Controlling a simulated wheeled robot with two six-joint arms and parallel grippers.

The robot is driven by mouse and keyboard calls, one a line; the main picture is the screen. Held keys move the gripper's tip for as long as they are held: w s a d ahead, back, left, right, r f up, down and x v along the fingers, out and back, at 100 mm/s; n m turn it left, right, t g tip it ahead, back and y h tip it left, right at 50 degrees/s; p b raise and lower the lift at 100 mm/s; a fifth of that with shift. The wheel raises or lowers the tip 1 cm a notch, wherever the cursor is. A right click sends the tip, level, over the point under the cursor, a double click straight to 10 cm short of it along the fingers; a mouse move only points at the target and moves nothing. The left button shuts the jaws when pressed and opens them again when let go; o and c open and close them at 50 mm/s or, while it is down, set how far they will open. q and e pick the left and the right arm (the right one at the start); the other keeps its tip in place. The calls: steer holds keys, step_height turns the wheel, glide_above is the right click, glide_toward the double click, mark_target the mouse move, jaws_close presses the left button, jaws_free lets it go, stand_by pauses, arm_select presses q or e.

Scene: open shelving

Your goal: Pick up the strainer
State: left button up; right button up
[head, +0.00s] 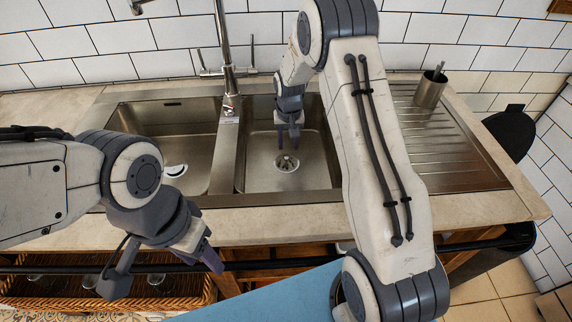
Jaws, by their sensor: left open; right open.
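A small round metal strainer (287,163) sits at the drain in the floor of the right sink basin. My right gripper (288,138) points down into that basin, above the strainer in the picture. Its fingers are open, with a narrow gap between them, and nothing shows in them. I cannot tell whether the fingertips touch the strainer. My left gripper (164,272) is open and empty in front of the counter, away from the sink.
The left basin (150,135) has a drain with a dark and white part (176,170). A tall faucet (226,65) stands behind the divider. A metal cup (430,90) stands on the drainboard (450,150). A wicker basket (180,298) with glasses sits below the counter.

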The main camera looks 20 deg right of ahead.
mark_target(286, 157)
steer(key=f, duration=0.5)
steer(key=w+f, duration=0.1)
steer(key=f, duration=0.1)
steer(key=shift+a+f+p, duration=0.1)
steer(key=shift+f+p, duration=0.2)
steer(key=shift+f, duration=0.05)
steer(key=shift+c, duration=0.3)
jaws_close()
